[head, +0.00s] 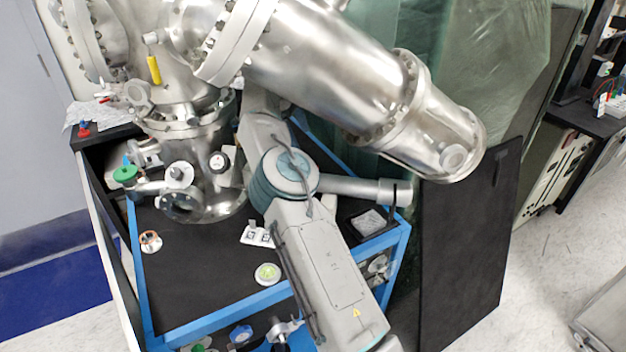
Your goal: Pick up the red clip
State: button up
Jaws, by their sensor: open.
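A small red object (84,129) sits on the dark surface at the cart's back left corner, beside crumpled white material. It is too small for me to tell whether it is the red clip, and nothing else in view is clearly a red clip. My grey arm (322,270) rises from the bottom edge to a joint with a blue-grey band, in front of the steel vacuum chamber. Beyond that joint the arm runs up behind the chamber's steel tube. My gripper does not show.
The large steel vacuum chamber (330,65) overhangs the blue-framed cart (205,325). A round orange and white part (150,242), a green-topped disc (267,273) and a small white piece (257,234) lie on its black top.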

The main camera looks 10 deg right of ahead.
jog(key=b+x, duration=0.5)
jog(key=x, duration=0.1)
jog(key=shift+a+f, duration=0.15)
jog(key=shift+b+x, duration=1.85)
jog(key=shift+x, duration=1.4)
jog(key=c, duration=1.1)
jog(key=shift+o, duration=0.2)
